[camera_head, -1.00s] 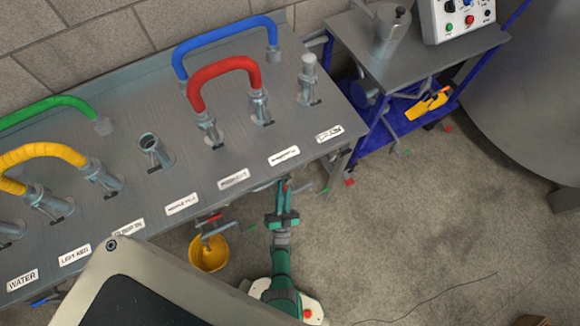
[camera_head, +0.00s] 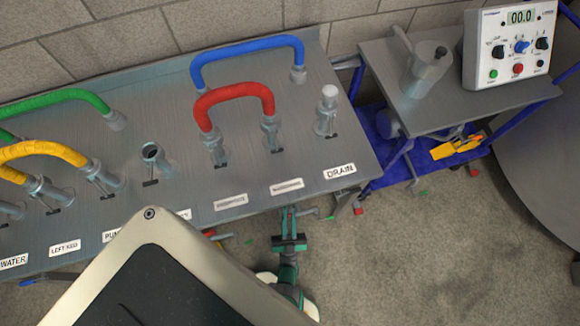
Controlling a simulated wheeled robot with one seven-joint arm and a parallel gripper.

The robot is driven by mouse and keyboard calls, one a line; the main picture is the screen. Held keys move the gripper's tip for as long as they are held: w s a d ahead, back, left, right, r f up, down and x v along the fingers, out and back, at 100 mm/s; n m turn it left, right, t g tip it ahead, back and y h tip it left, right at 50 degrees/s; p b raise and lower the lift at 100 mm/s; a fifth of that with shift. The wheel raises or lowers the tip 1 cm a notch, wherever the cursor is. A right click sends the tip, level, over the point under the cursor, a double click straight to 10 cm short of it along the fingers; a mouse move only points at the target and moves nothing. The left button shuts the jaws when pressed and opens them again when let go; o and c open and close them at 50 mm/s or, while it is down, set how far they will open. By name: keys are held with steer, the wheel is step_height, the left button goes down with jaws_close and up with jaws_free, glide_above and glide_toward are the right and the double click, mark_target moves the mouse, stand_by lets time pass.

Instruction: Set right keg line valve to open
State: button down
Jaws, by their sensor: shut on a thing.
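My gripper (camera_head: 288,212) is at the front edge of the bench (camera_head: 222,172), below a blurred label (camera_head: 287,187). Its green jaws are shut on what seems to be a valve handle under the edge. The handle is mostly hidden by the jaws and the bench, so I cannot tell its angle. A second blurred label (camera_head: 231,201) lies to the left; I cannot read which one names the right keg. A red valve handle (camera_head: 208,233) shows partly below the edge, left of my gripper.
Red (camera_head: 236,92), blue (camera_head: 247,46), yellow (camera_head: 45,150) and green (camera_head: 62,97) hoses arch over the bench ports. A DRAIN label (camera_head: 340,171) is at right. A blue cart (camera_head: 430,105) stands beyond. Open floor (camera_head: 430,260) lies at front right.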

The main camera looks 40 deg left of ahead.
mark_target(289, 215)
steer(key=c, duration=1.7)
jaws_free()
steer(key=shift+c, duration=0.2)
steer(key=shift+r, duration=0.2)
steer(key=shift+s+r, duration=0.2)
steer(key=shift+r, duration=1.25)
steer(key=s+d+r, duration=0.6)
steer(key=s+r, duration=0.3)
steer(key=s, duration=0.3)
steer(key=shift+r, duration=0.4)
steer(key=shift+d, duration=0.1)
steer(key=shift+c, duration=0.4)
